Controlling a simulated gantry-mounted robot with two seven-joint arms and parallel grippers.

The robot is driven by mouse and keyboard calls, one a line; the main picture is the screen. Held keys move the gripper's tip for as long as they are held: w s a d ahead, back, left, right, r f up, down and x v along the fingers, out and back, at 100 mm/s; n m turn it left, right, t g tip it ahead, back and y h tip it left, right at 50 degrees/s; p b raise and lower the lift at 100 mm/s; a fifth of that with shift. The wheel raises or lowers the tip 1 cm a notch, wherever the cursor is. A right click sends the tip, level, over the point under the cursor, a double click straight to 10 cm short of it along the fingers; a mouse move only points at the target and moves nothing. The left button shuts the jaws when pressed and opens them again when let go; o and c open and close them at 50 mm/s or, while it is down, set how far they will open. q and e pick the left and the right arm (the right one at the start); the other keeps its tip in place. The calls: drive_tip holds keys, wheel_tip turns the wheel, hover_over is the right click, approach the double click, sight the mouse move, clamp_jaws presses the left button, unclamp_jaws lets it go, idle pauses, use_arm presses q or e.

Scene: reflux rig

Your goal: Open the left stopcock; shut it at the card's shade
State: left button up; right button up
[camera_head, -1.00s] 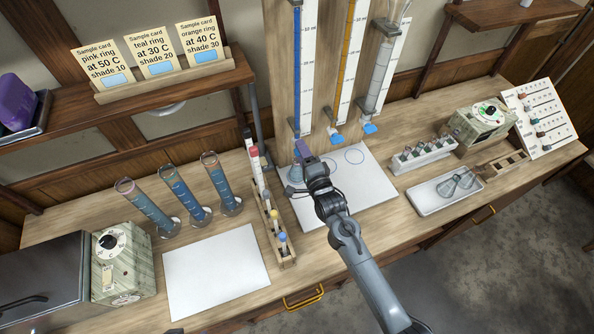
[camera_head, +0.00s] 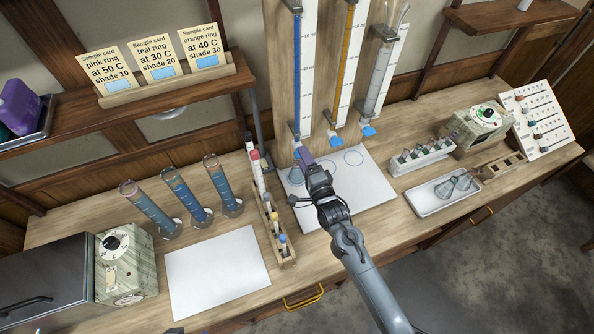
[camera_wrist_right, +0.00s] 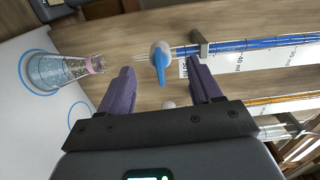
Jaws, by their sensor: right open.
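The left burette (camera_head: 296,75) holds blue liquid. Its stopcock (camera_wrist_right: 161,60) has a blue handle and sits between the open fingers of my right gripper (camera_wrist_right: 160,75), with room on both sides. In the head view my right gripper (camera_head: 304,157) mostly hides this stopcock. A conical flask with a pink ring (camera_wrist_right: 58,69) stands on a blue circle below the burette; it shows partly in the head view (camera_head: 295,175). Its contents look pale bluish. The pink-ring sample card (camera_head: 107,68) reads 50 C, shade 10, with a blue swatch. My left gripper is out of view.
Two more burettes, orange (camera_head: 347,75) and grey (camera_head: 378,75), stand to the right with blue stopcock handles. A rack of capped droppers (camera_head: 284,253) is left of the white board (camera_head: 370,193). Several blue-filled cylinders (camera_head: 190,205) stand further left. A white sheet (camera_head: 218,272) lies bare.

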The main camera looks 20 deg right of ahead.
drive_tip(key=s+p, duration=0.2)
drive_tip(key=s, duration=0.3)
drive_tip(key=shift+d+p, duration=0.15)
drive_tip(key=shift+p, duration=0.25)
